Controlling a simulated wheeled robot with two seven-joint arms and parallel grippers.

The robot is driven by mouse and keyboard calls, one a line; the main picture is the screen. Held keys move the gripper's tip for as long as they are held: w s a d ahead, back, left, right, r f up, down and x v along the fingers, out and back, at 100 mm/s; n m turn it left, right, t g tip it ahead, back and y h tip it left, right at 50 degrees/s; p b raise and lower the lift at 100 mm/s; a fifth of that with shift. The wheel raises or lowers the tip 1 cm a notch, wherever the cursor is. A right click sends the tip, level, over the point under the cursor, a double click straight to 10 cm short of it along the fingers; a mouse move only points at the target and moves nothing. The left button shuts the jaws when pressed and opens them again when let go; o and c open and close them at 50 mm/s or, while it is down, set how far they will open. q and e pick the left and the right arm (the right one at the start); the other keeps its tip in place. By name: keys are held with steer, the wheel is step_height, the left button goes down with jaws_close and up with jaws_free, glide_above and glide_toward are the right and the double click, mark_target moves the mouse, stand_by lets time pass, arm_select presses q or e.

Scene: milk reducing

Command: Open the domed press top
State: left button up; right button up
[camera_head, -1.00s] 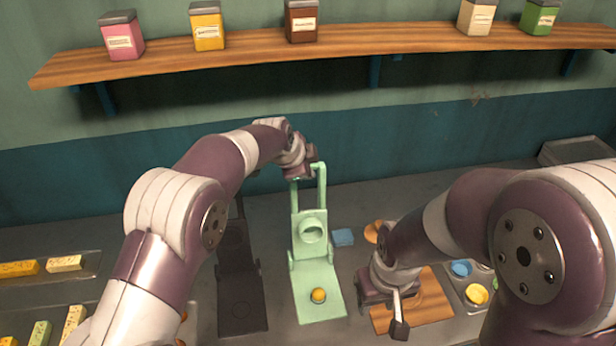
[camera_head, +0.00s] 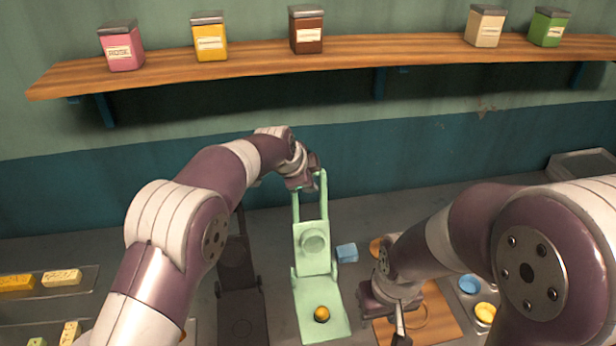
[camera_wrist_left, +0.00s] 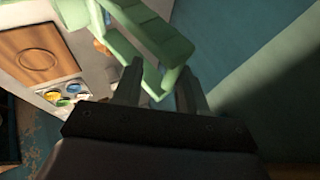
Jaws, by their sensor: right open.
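The pale green press (camera_head: 312,262) stands on the counter. Its domed top (camera_head: 313,238) is raised and leans back, with the round dome facing forward and the long handle (camera_head: 324,195) pointing up. A yellow-orange ball (camera_head: 322,314) sits on the press base. My left gripper (camera_head: 302,180) is at the upper end of the handle. In the left wrist view its fingers (camera_wrist_left: 162,85) are apart, with part of the green handle (camera_wrist_left: 170,78) between them; whether they clamp it is unclear. My right gripper (camera_head: 400,325) is open, low over the wooden board, right of the press.
A dark press (camera_head: 238,300) stands just left of the green one. A blue block (camera_head: 347,253) lies to its right. The wooden board (camera_head: 440,318) and a tray with coloured cups (camera_head: 470,284) are further right. A shelf (camera_head: 345,45) with jars spans the wall above.

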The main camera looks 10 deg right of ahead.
arm_select(q)
steer(key=b+v, duration=0.4)
steer(key=v, duration=0.8)
steer(key=shift+a+r, duration=0.2)
steer(key=shift+r, duration=0.05)
steer(key=shift+s, duration=0.1)
steer(key=s+a+f+n+g+y, duration=0.1)
steer(key=s+a+f+n, duration=0.35)
steer(key=f+n, duration=0.2)
steer(key=s+a+f+n+g+y, duration=0.1)
steer(key=s+a+f+n+y, duration=0.1)
steer(key=s+a+f+n, duration=0.35)
steer(key=s+a+f+n+g, duration=0.1)
steer(key=s+a+f+n, duration=0.2)
steer(key=s+a, duration=0.4)
steer(key=s+a+f+n+g+y, duration=0.1)
steer(key=s+a+f+n, duration=0.2)
steer(key=s+a+f, duration=0.3)
steer(key=s+a, duration=0.1)
steer(key=s, duration=0.1)
steer(key=shift+s+n+g, duration=0.3)
steer(key=shift+s, duration=0.1)
